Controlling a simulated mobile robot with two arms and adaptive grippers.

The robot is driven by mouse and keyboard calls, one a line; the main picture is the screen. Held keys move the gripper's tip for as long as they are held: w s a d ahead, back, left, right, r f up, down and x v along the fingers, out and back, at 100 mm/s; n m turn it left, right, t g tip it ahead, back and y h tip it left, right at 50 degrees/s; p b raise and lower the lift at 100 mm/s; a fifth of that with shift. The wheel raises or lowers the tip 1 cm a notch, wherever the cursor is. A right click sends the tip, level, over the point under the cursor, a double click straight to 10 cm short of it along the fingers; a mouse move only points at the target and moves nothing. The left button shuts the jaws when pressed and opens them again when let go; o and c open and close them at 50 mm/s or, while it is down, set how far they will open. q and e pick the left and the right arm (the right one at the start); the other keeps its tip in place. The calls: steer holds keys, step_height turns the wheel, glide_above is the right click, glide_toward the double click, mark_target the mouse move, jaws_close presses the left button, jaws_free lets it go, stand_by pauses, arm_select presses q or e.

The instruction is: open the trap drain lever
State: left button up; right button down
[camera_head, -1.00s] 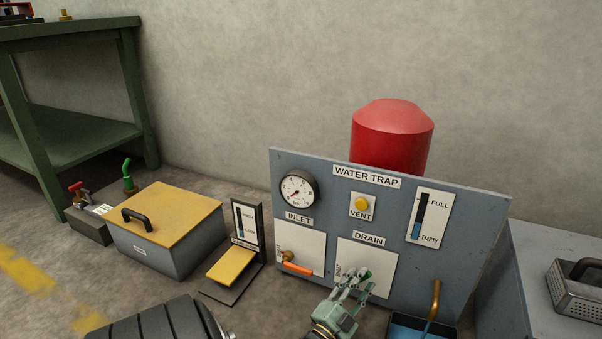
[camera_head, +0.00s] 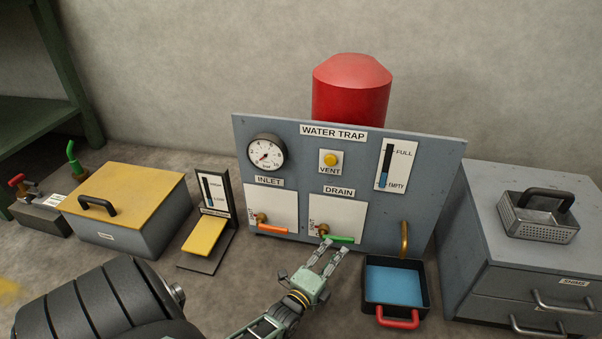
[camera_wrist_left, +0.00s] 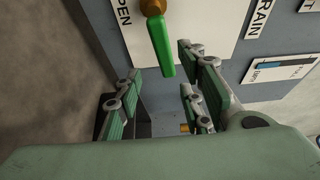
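The green drain lever (camera_head: 342,239) lies level, pointing right from its brass valve (camera_head: 323,229) on the white plate under the DRAIN label. In the left wrist view the lever (camera_wrist_left: 162,50) hangs from the brass hub beside the word OPEN. My left gripper (camera_head: 331,248) is just in front of and below the lever in the head view. Its fingers (camera_wrist_left: 165,92) are spread, with the lever's free end near the gap between them. I cannot tell whether a finger touches it. My right gripper is not in view.
The orange inlet lever (camera_head: 272,229) is close by on the left. A tray of blue water (camera_head: 428,290) with a red handle stands below the brass spout (camera_head: 404,240). A grey drawer cabinet (camera_head: 500,262) stands at right. A black ribbed cylinder (camera_head: 95,305) is at front left.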

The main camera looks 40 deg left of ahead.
arm_select(q)
steer(key=s+d+r+n+g+h+p, duration=0.1)
steer(key=s+d+r+n+g+p, duration=0.2)
steer(key=s+p, duration=0.5)
steer(key=s+d+r+n+g+h+p, duration=0.1)
steer(key=s+d+r+n+g+p, duration=0.2)
steer(key=p, duration=1.3)
steer(key=s+d+r+n+g+h+p, duration=0.1)
steer(key=s+d+r+n+g+p, duration=0.2)
steer(key=s+p, duration=0.9)
steer(key=s+d+g, duration=0.1)
steer(key=d, duration=0.2)
steer(key=shift+r+n, duration=0.3)
steer(key=shift+d, duration=0.1)
steer(key=shift+c, duration=0.4)
